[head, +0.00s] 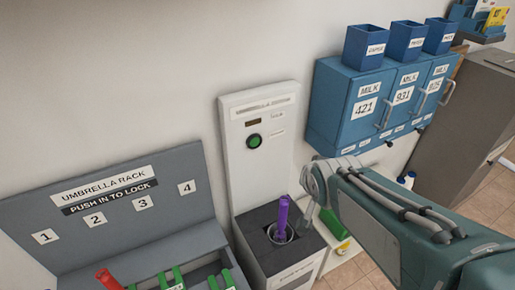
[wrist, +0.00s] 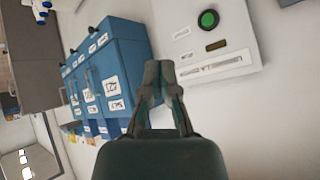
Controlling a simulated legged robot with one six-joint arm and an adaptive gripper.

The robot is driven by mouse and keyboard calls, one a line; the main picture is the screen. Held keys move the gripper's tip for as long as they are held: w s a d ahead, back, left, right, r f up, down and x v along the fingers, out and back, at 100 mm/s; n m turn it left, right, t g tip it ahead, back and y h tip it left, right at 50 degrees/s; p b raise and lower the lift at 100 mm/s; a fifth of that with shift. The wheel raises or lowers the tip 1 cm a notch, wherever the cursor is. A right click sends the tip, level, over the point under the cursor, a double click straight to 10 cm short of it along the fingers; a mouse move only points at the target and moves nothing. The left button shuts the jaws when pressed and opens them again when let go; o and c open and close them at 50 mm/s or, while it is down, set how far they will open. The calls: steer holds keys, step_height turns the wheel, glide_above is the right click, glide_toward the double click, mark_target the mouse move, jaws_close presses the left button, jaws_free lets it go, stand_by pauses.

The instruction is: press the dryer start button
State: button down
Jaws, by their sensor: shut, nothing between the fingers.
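The dryer (head: 262,185) is a tall white panel on a dark-topped base against the wall. Its round green start button (head: 254,140) has a black ring and sits below a small dark display. In the wrist view the button (wrist: 208,19) shows at the top, on the tilted white panel. My gripper (wrist: 159,68) is shut and empty. Its fingertips appear below and left of the button in that view, apart from it in the picture; the distance in depth is unclear. In the head view my arm comes in from the right, and I cannot make out the fingertips.
A purple umbrella (head: 282,218) stands in the round opening of the dryer base. A grey umbrella rack (head: 120,225) is at left. Blue milk boxes (head: 355,105) with blue bins on top hang at right, close to my arm. Plain wall lies between rack and dryer.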

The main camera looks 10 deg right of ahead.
mark_target(255, 143)
steer(key=w+f+m+t+y, duration=0.1)
steer(key=w+f+m+t, duration=0.35)
steer(key=w, duration=0.75)
steer(key=w+a+f+m+t+y, duration=0.1)
steer(key=w+f+m+t+y, duration=0.1)
steer(key=f, duration=0.3)
steer(key=w+a+f+m+t+y, duration=0.1)
steer(key=f+m+y, duration=0.2)
steer(key=f, duration=0.2)
steer(key=shift+w+a+t, duration=0.35)
steer(key=shift+a, duration=0.05)
steer(key=shift+w+f+m, duration=0.1)
steer(key=shift+m, duration=0.15)
steer(key=x, duration=1.4)
steer(key=shift+a, duration=0.2)
